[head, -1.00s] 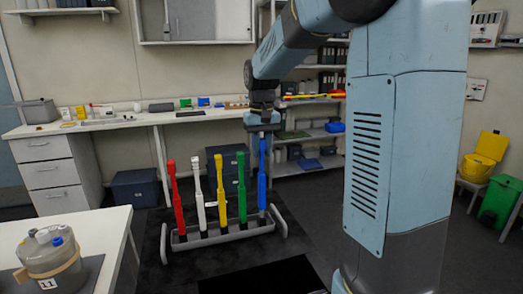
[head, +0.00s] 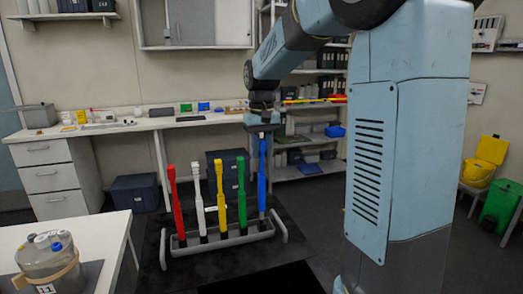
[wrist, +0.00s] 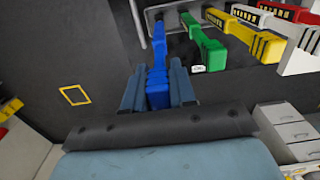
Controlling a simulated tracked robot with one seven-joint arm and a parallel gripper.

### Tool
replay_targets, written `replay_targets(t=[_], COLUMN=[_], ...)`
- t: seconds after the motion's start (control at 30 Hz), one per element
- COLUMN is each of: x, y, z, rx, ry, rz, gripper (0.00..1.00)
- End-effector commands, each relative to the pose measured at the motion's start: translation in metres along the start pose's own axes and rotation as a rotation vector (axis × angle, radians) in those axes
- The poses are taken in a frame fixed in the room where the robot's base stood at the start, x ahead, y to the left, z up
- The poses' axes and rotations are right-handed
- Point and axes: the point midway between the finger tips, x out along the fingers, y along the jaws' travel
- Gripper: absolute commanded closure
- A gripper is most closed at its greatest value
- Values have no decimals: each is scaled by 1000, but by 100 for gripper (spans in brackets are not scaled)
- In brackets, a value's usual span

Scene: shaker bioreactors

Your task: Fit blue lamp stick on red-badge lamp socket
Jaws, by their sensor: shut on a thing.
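The blue lamp stick (head: 262,182) stands upright at the right end of a grey floor rack in the head view. My gripper (head: 262,133) is shut on its upper part from above. In the wrist view the blue stick (wrist: 157,62) runs between the two fingers of my gripper (wrist: 159,92). Its lower end is at the rack; I cannot tell whether it is clear of its holder. I cannot make out a lamp socket with a red badge.
The grey rack (head: 222,241) also holds red (head: 177,205), white (head: 197,200), yellow (head: 220,200) and green (head: 242,195) sticks, close beside the blue one. A tank labelled 11 (head: 50,264) stands on the white table (head: 102,232) at left. Dark floor lies around the rack.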

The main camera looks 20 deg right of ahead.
Motion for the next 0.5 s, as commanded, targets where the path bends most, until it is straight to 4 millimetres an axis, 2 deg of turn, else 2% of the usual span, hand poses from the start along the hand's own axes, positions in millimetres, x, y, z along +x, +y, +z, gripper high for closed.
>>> replay_targets(t=[0.5], x=[-24], y=[0], z=[0], rx=[0], ry=[0], rz=[0], gripper=[100])
